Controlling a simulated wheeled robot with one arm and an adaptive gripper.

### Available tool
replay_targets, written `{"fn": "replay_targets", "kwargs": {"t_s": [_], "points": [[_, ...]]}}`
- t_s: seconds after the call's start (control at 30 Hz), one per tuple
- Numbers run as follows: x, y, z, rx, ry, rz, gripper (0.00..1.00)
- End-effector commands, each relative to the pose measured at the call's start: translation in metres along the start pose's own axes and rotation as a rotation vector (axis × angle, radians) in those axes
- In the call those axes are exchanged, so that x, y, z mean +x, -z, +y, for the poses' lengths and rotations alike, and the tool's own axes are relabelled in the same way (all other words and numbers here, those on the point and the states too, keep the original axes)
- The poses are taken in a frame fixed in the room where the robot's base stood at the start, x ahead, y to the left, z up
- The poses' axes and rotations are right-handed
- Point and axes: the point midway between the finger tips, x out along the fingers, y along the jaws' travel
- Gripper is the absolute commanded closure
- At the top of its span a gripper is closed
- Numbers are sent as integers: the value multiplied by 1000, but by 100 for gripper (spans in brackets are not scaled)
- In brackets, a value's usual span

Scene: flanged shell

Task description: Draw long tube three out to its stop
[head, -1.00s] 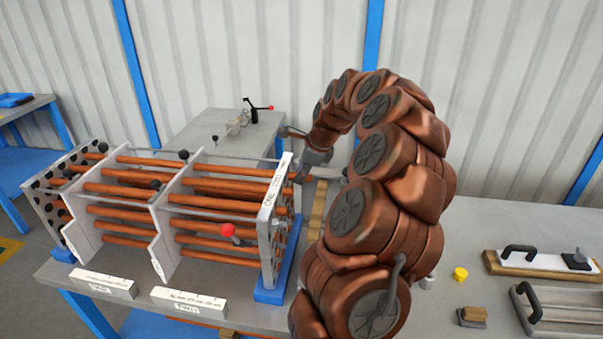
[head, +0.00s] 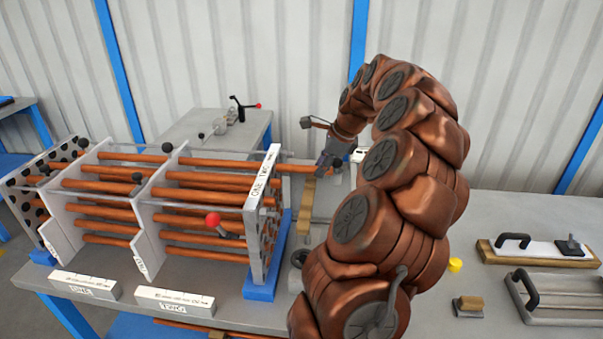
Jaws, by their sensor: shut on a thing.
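The tube rack holds several long copper tubes (head: 205,162) running through white upright plates. Its right end plate (head: 262,205) carries a lettered top edge, of which "ONE" and "TWO" are readable. One copper tube (head: 300,167) sticks out to the right of this plate near its top. My gripper (head: 324,168) is shut on the outer end of that tube. The tube's other end is inside the rack, and I cannot tell how far it reaches. Tube numbers are not readable on the tubes.
Two white labelled blocks (head: 175,300) lie in front of the rack. A red-knobbed lever (head: 213,219) stands at the rack's front. A wooden strip (head: 307,205) lies right of the end plate. Trays with black handles (head: 535,250) and a yellow cap (head: 455,265) lie at right.

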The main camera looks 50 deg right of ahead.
Motion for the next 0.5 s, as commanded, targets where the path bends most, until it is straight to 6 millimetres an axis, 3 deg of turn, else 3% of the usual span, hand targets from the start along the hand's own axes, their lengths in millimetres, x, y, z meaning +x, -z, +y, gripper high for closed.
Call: {"fn": "replay_targets", "kwargs": {"t_s": [0.03, 0.13, 0.5], "points": [[-1, 12, -1, 4, 7, 3, 100], [-7, 21, 0, 3, 4, 3, 100], [-11, 26, 0, 3, 2, 6, 100]]}}
